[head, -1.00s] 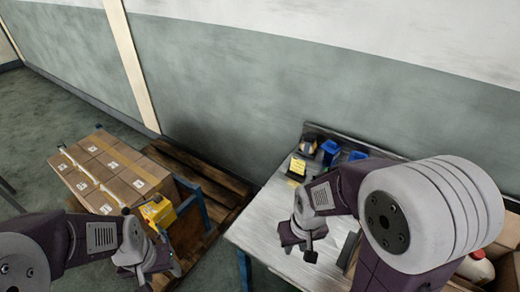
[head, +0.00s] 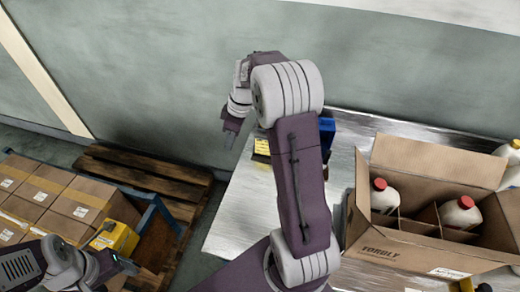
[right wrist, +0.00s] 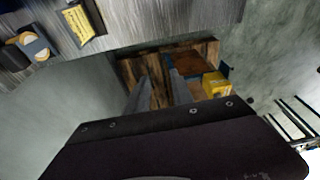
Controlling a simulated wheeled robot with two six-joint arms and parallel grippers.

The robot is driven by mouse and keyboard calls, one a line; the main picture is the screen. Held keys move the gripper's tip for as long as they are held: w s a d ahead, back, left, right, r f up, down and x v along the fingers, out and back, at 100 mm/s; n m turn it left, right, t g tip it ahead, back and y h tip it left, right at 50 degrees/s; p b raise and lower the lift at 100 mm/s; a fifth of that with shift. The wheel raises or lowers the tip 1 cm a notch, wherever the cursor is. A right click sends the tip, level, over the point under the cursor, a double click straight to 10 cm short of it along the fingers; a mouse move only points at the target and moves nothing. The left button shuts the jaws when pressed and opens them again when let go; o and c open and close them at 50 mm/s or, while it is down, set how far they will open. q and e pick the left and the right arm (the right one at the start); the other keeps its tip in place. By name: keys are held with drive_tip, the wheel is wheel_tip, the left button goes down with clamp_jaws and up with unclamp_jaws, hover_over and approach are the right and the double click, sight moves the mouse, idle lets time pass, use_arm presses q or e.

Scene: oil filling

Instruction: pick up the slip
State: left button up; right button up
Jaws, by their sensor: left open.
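A yellow pad or slip (head: 262,147) lies at the far end of the metal table in the head view, partly hidden behind my right arm. I cannot tell a single slip apart from a pad. A yellow, printed piece in a dark holder also shows in the right wrist view (right wrist: 84,22), at the upper left. My right gripper (head: 230,138) hangs left of it, by the table's left edge. Its fingers look apart and empty in the right wrist view (right wrist: 158,88). My left gripper (head: 122,264) is open and empty, low at the left near a yellow box.
The metal table (head: 235,205) has bare room at its left. An open carton (head: 400,245) with red-capped bottles stands at right. A blue item (head: 327,128) is near the yellow piece. Taped boxes (head: 78,200), the yellow box (head: 113,238) and a wooden pallet (head: 145,172) are left.

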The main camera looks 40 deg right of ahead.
drive_tip(key=w+d+f+b, duration=0.3)
drive_tip(key=d+f, duration=0.3)
drive_tip(key=d, duration=0.5)
drive_tip(key=t, duration=0.2)
approach(263, 148)
drive_tip(key=shift+w+d+r+y+b, duration=0.15)
drive_tip(key=shift+r+y+b, duration=0.1)
drive_tip(key=shift+r, duration=0.3)
drive_tip(key=shift+w+d+r+y+b, duration=0.1)
drive_tip(key=shift+r+y+b, duration=0.1)
drive_tip(key=shift+r, duration=0.4)
drive_tip(key=shift+d+f, duration=0.1)
drive_tip(key=f, duration=0.1)
drive_tip(key=w+a+f, duration=0.1)
drive_tip(key=f, duration=0.1)
drive_tip(key=shift+a+g+p, duration=0.1)
drive_tip(key=shift+g+p, duration=0.2)
drive_tip(key=shift+p, duration=0.1)
drive_tip(key=shift+w+f, duration=0.1)
drive_tip(key=shift+f, duration=0.25)
drive_tip(key=p+x, duration=0.1)
drive_tip(key=x, duration=0.3)
drive_tip(key=shift+w+a, duration=0.1)
drive_tip(key=shift+w, duration=0.05)
drive_tip(key=shift+w+f, duration=0.15)
drive_tip(key=shift+f, duration=0.15)
drive_tip(key=shift+r, duration=0.1)
clamp_jaws()
